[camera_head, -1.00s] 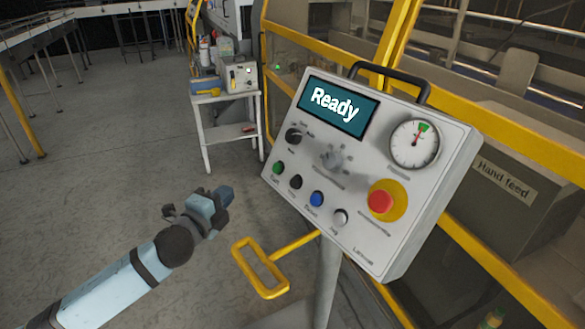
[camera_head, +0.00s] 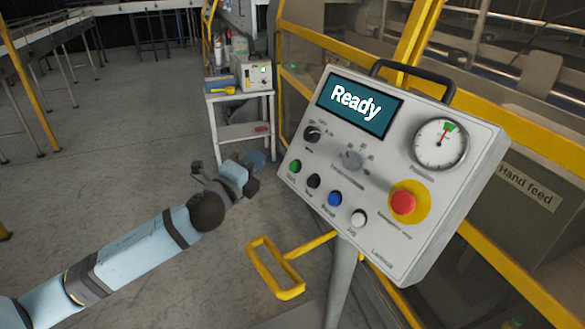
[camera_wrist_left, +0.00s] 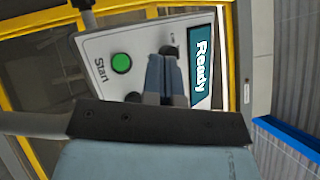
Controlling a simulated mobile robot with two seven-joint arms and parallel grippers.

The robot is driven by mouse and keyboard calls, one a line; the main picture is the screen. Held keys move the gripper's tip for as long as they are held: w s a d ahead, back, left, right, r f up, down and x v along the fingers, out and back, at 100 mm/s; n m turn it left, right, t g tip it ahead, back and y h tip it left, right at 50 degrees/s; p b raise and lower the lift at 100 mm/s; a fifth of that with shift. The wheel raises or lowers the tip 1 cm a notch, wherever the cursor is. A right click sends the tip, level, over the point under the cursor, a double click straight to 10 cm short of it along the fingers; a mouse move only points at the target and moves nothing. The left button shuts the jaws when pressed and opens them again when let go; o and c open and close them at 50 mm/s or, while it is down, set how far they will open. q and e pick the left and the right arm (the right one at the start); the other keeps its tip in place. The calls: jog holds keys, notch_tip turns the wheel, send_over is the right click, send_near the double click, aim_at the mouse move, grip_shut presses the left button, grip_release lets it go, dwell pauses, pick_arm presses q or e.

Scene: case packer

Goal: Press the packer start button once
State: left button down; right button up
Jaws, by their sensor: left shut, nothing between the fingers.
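The grey control panel (camera_head: 330,185) stands tilted on a post, and its screen (camera_head: 360,106) reads "Ready". The green start button (camera_head: 295,166) is at the left end of the lower button row. In the left wrist view the green button (camera_wrist_left: 121,63), labelled "Start", sits to the left of my fingers. My left gripper (camera_head: 256,160) is left of the panel in the head view, a short way from the green button. Its fingers also show in the left wrist view (camera_wrist_left: 166,78), closed together and empty, in front of the panel. My right gripper is not in view.
The panel also carries black, blue and white buttons, two knobs, a gauge (camera_head: 440,144) and a red emergency button (camera_head: 403,202). A yellow handle (camera_head: 277,268) sticks out below. A small white table (camera_head: 240,133) with equipment stands behind.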

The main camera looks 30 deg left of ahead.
aim_at(293, 166)
pick_arm(q)
jog(key=w+d+f+b, duration=0.1)
jog(key=w+d+f, duration=0.1)
jog(key=w, duration=0.3)
jog(key=shift+w+d+f+b, duration=0.15)
jog(key=shift+d+f+b, duration=0.15)
jog(key=shift+f, duration=0.4)
dwell(0.9)
dwell(0.6)
jog(key=shift+w+d+f, duration=0.15)
jog(key=shift+w+f, duration=0.05)
jog(key=shift+w, duration=0.15)
